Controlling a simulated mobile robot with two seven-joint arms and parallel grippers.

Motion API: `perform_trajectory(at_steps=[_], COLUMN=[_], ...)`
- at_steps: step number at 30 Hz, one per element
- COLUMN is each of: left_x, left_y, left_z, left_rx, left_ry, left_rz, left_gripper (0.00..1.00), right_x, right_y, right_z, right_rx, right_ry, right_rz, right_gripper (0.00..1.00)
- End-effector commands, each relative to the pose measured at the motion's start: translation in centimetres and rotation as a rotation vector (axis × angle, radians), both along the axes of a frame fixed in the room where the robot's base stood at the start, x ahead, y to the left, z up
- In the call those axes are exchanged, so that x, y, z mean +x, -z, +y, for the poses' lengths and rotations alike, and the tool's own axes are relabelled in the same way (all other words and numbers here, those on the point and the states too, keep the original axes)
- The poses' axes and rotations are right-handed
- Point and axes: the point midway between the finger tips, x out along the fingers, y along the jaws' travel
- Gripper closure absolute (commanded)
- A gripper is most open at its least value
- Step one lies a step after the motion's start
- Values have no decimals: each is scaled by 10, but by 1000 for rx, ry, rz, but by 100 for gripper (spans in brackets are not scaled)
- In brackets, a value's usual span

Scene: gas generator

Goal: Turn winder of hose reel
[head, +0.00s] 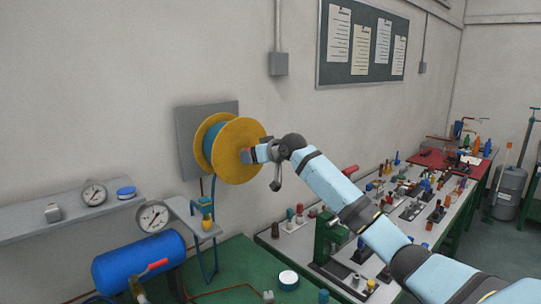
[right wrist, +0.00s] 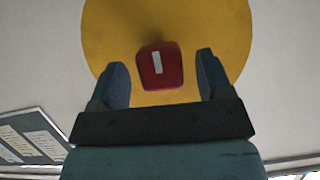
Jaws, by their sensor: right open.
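The hose reel is mounted on a grey wall plate, with a yellow disc (head: 242,140) facing the room and blue hose (head: 210,142) wound behind it. Its winder is a red handle (right wrist: 160,66) with a white mark, standing out from the yellow disc in the right wrist view. My right gripper (head: 245,155) is at the front of the disc. In the right wrist view its two fingers (right wrist: 160,80) are open on either side of the red handle, with gaps on both sides. In the head view the gripper mostly hides the handle. My left gripper is not in view.
A blue tank (head: 138,262) and a gauge (head: 153,216) stand below left of the reel. A grey shelf (head: 60,222) runs along the wall. A long bench (head: 290,243) with many small parts lies under my right arm.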

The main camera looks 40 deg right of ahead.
Motion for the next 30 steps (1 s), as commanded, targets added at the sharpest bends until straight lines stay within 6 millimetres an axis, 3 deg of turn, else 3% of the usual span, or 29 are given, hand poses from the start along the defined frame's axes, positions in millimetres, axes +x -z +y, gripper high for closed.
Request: perform_trajectory(at_steps=[9,15,21,30], left_x=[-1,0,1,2], left_y=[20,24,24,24], left_z=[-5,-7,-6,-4], left_rx=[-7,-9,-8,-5], left_ry=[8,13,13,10], left_rz=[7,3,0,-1], left_gripper=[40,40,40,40], right_x=[-68,-97,-107,-107], right_y=[-25,-38,-43,-44], right_z=[-8,-11,-12,-12], right_rx=[-4,-3,-2,-1], right_ry=[0,0,0,0], right_rz=[-1,0,0,1], right_gripper=[28,28,28,28])
